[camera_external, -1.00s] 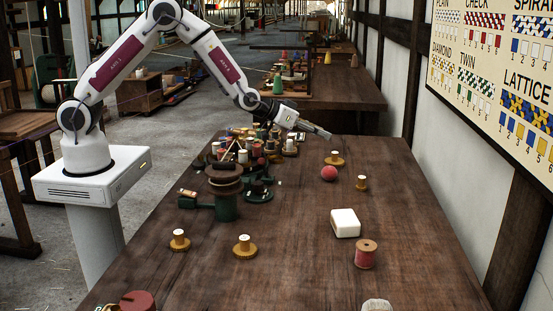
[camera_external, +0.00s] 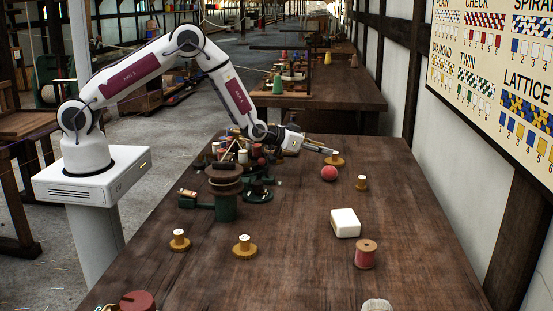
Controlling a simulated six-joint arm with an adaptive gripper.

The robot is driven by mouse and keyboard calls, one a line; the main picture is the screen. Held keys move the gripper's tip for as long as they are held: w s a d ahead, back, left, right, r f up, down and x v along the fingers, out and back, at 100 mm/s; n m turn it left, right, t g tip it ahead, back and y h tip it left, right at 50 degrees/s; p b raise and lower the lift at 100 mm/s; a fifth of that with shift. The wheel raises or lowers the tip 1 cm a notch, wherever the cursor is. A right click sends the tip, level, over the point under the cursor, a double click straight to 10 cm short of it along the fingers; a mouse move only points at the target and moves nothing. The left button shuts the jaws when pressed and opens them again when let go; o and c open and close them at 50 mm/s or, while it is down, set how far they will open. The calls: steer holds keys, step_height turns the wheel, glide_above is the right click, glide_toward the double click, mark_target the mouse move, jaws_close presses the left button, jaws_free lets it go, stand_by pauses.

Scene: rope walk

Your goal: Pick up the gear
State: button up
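My gripper (camera_external: 326,151) is at the far part of the table, low and pointing right. Its fingertips are beside or just above a round brass-coloured piece with a pale upright top (camera_external: 335,161). This may be the gear, but its teeth are too small to make out. I cannot tell whether the fingers touch it, or whether they are open or shut. Similar brass pieces stand on the table: a small one (camera_external: 361,184) to the right, and two at the front left, one (camera_external: 179,242) and another (camera_external: 245,248).
A red ball (camera_external: 329,174) lies just in front of the gripper. A white block (camera_external: 345,223) and a red spool (camera_external: 366,255) stand nearer. A green winder (camera_external: 225,206) and a cluster of spools (camera_external: 235,150) crowd the left. The table's middle is clear.

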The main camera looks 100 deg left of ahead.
mark_target(331, 161)
steer(key=shift+w, duration=0.1)
steer(key=shift+x, duration=2.4)
jaws_close()
